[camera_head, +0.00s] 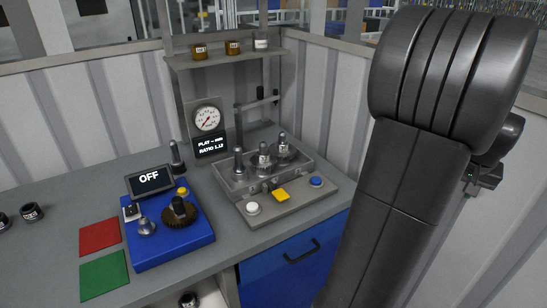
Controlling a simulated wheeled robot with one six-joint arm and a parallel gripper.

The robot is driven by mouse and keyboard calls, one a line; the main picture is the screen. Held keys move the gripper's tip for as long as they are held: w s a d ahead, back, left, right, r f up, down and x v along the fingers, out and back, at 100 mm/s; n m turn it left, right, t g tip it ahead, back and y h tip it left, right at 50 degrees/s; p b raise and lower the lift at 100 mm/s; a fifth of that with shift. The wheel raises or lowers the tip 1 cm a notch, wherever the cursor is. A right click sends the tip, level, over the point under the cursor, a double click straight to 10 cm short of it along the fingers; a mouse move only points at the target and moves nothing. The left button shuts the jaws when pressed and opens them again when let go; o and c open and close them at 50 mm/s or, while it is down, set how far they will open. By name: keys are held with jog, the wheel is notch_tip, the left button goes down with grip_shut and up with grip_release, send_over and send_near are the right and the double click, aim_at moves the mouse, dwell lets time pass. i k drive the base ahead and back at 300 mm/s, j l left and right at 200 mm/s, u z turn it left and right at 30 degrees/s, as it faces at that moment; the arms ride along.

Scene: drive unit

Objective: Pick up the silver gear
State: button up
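A small silver gear (147,228) sits at the front left of the blue drive unit base (172,250), beside a larger dark brown gear (181,214) with a dark knob on its shaft. More silvery gears on upright shafts, among them a middle one (263,160) and a right one (284,152), stand in the grey tray-like fixture (285,208). I cannot tell which of these the task means. My dark arm fills the right side of the view, well apart from the gears. My gripper's fingers do not show.
The grey bench holds red (100,237) and green (104,275) pads, an OFF display (150,180) and a pressure gauge (207,119). Small jars stand on the shelf (225,58). Dark round parts (32,212) lie at the far left. A blue drawer (290,270) is below.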

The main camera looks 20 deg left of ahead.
aim_at(286, 152)
jog(key=u, duration=0.4)
jog(key=i+u, duration=0.1)
jog(key=u, duration=0.25)
jog(key=l+u, duration=0.1)
jog(key=u, duration=0.3)
jog(key=i+u, duration=0.1)
jog(key=u, duration=0.3)
jog(key=i+l+u, duration=0.1)
jog(key=l, duration=0.2)
jog(key=i+l+u, duration=0.1)
jog(key=l, duration=0.25)
jog(key=i, duration=0.1)
